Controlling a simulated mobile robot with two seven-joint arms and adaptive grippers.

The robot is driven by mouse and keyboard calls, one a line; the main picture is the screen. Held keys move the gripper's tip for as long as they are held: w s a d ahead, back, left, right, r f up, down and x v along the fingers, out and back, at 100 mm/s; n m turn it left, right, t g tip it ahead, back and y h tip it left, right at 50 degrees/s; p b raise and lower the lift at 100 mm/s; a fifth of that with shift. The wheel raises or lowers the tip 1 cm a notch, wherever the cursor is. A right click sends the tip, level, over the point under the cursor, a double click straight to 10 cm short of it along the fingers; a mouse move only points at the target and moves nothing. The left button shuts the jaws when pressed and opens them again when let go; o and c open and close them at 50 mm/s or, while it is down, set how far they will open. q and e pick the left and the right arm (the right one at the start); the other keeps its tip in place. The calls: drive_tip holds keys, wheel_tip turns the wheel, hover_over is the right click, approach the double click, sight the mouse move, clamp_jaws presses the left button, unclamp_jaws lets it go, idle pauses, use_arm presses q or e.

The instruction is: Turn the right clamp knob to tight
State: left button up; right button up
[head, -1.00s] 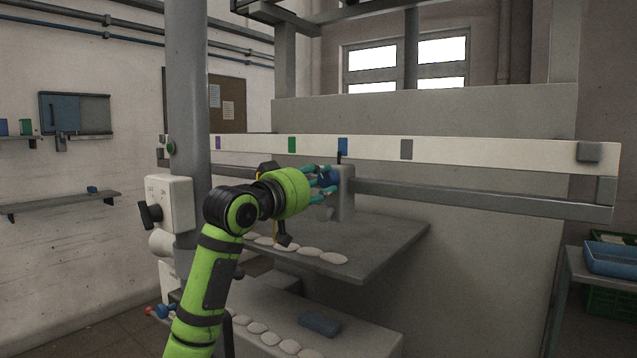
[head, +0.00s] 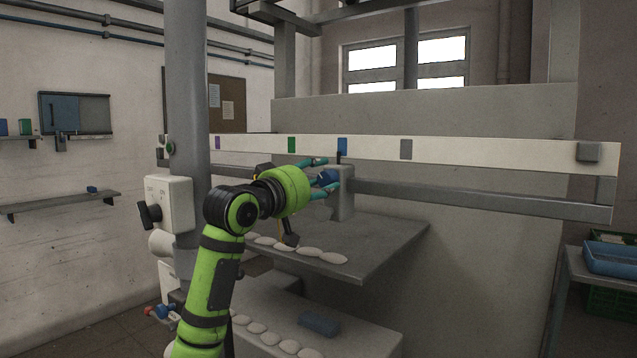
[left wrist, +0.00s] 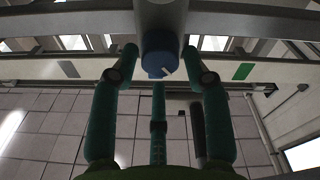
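A blue clamp knob (head: 327,177) sits on the front of a grey clamp block (head: 345,192) on the grey rail. The knob also shows in the left wrist view (left wrist: 160,55), with a small white mark on its face. My left gripper (head: 316,178) has its teal fingers spread around the knob, one above and one below in the head view. In the left wrist view my left gripper (left wrist: 158,68) is open, with a gap between the knob and the fingers on each side. My right gripper is not in view.
A pale bar (head: 470,154) with coloured marks runs above the rail (head: 480,199). Below my arm is a grey shelf (head: 375,245) with several whitish discs. A white box with a black knob (head: 150,214) is on the left post.

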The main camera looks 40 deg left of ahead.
use_arm(q)
drive_tip(key=shift+d+f, duration=0.15)
drive_tip(key=shift+s+f, duration=0.1)
drive_tip(key=shift+s, duration=0.1)
drive_tip(key=s, duration=1.1)
drive_tip(key=shift+s+d+f, duration=0.25)
drive_tip(key=shift+f, duration=0.1)
drive_tip(key=shift+w, duration=0.1)
